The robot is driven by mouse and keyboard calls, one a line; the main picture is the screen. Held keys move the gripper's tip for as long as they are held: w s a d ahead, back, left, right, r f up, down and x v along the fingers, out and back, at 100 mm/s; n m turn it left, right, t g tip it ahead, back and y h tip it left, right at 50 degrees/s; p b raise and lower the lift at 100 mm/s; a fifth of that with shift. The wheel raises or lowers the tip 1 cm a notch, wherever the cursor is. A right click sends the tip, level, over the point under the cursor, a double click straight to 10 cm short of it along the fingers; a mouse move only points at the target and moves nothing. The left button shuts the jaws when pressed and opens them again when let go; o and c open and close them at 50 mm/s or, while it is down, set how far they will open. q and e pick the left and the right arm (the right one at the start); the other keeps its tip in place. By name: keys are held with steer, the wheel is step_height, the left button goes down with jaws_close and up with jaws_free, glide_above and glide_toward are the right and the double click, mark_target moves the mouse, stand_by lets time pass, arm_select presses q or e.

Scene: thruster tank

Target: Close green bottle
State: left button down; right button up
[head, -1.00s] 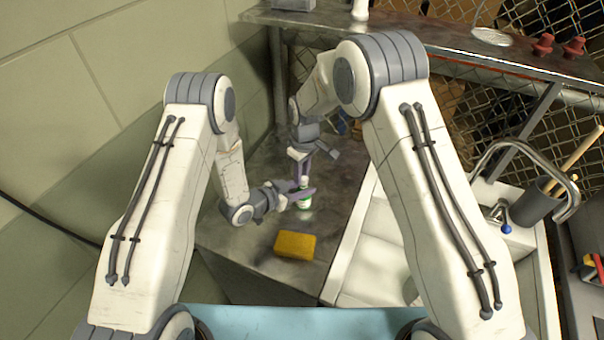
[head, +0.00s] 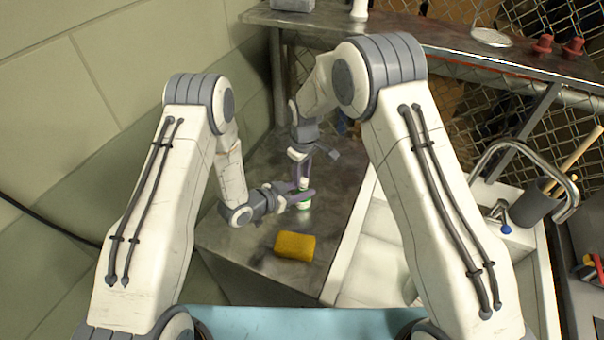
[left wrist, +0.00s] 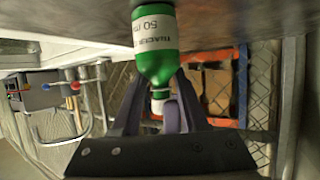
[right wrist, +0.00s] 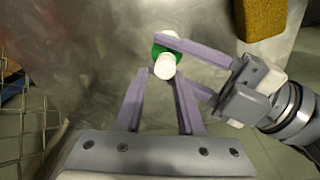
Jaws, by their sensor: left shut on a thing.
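The green bottle (head: 304,204) with a white label stands upright on the metal counter; the left wrist view shows it large and upside down (left wrist: 156,60). A white cap (right wrist: 165,66) sits at its top; whether it is fully seated I cannot tell. My left gripper (head: 303,194) is shut on the bottle's upper part from the left. My right gripper (right wrist: 162,74) points down just above the cap, with its fingers apart and the cap showing between and beyond the tips. The cap also shows small in the head view (head: 303,183).
A yellow sponge (head: 295,246) lies on the counter (head: 255,255) in front of the bottle. A sink (head: 370,250) with a faucet and a grey cup (head: 533,201) is to the right. A raised shelf (head: 450,48) and wire fence stand behind.

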mark_target(306, 184)
arm_select(q)
steer(key=shift+w+d+r+m+h, duration=0.1)
steer(key=shift+d+r+m+h, duration=0.25)
steer(key=shift+d, duration=0.1)
arm_select(e)
steer(key=s+f, duration=0.1)
steer(key=s+d+g, duration=0.1)
steer(key=shift+s+f, duration=0.35)
steer(key=shift+f, duration=0.05)
arm_select(q)
steer(key=shift+w+d, duration=0.15)
arm_select(e)
steer(key=shift+s+d+r, duration=0.15)
steer(key=shift+d+r, duration=0.05)
steer(key=shift+r, duration=0.15)
steer(key=shift+a, duration=0.1)
arm_select(q)
steer(key=shift+w+a+r, duration=0.1)
steer(key=shift+w+a, duration=0.05)
steer(key=shift+a, duration=0.1)
arm_select(e)
steer(key=shift+r, duration=0.1)
steer(key=shift+c, duration=1.4)
arm_select(q)
steer(key=shift+a, duration=0.15)
arm_select(e)
step_height(306, 184, up, 4)
steer(key=shift+r, duration=0.1)
arm_select(q)
steer(key=shift+s+f, duration=0.2)
